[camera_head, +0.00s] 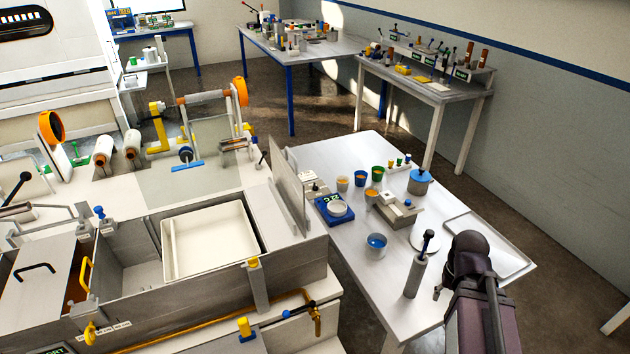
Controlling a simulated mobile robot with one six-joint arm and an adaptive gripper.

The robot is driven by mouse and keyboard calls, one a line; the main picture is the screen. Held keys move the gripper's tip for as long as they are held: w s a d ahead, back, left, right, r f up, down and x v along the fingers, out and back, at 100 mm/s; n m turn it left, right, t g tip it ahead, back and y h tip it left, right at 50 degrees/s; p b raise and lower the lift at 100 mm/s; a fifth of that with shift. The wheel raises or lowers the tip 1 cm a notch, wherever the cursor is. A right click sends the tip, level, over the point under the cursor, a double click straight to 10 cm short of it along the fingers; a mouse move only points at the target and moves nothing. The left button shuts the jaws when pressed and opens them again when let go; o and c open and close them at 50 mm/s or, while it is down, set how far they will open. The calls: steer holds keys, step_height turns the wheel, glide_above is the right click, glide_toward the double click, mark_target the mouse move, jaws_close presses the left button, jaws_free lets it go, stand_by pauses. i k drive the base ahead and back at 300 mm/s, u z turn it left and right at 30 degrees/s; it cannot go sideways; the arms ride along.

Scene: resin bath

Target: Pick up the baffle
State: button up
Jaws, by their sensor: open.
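A thin grey upright plate (289,192), which may be the baffle, stands along the right edge of the bath bench, beside the white table. I cannot tell for certain that it is the baffle. Another panel with a yellow handle (86,273) stands in the metal bath (185,305) at the lower left. My arm is at the lower right, over the white table's front end. My gripper (438,291) is mostly hidden by my arm; only a small grey tip shows, left of the dark joint. It is open, well apart from both plates, and nothing shows in it.
A white tray (212,209) sits in the bath. The white table (335,150) holds cups, a blue scale (333,210), a blue-lidded pot (420,182) and a flat tray (497,228). A grey cylinder with a dark handle (415,276) stands close left of my arm.

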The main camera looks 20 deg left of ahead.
mark_target(291, 189)
steer(key=z, duration=0.5)
steer(key=k, duration=1.65)
steer(key=u, duration=0.65)
steer(key=i, duration=1)
steer(key=u, duration=0.05)
